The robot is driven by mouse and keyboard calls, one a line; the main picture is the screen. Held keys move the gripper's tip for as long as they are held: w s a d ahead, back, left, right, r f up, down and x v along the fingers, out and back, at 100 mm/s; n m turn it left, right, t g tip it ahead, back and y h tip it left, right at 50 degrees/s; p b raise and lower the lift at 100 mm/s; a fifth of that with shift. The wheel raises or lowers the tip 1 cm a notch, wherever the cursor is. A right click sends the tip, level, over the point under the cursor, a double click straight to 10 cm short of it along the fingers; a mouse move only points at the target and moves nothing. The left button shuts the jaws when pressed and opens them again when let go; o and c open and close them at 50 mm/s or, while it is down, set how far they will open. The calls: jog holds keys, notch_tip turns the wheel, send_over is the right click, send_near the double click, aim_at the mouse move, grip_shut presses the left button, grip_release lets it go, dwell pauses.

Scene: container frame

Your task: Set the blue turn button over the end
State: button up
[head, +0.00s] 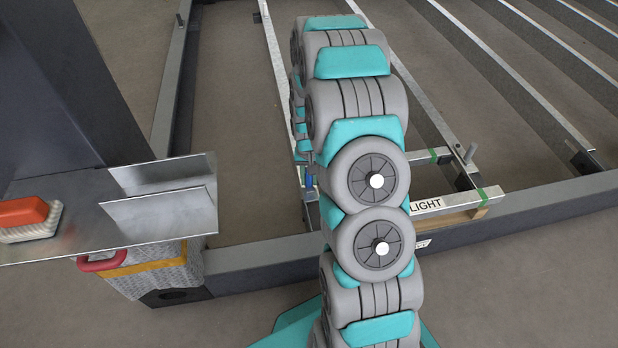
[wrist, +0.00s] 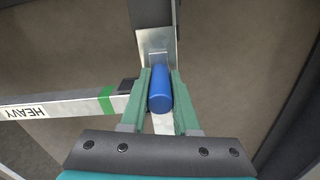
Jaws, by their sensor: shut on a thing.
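The blue turn button (wrist: 160,92) is between the two green fingers of my gripper (wrist: 160,76) in the wrist view. My gripper is shut on it. The button's long side runs along the narrow metal bar (wrist: 162,124) under it, toward a metal plate (wrist: 158,46) at the dark beam. A rail marked HEAVY (wrist: 60,105), with a green band, has its end to the left of the fingers, apart from the button. In the head view a small blue part (head: 309,181) shows at the left edge of my arm, which hides most of that spot and my gripper.
The dark frame beam (head: 262,262) crosses in front. A metal shelf (head: 100,225) with a red-backed brush (head: 28,212) stands at left.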

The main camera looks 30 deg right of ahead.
grip_shut()
dwell(0.9)
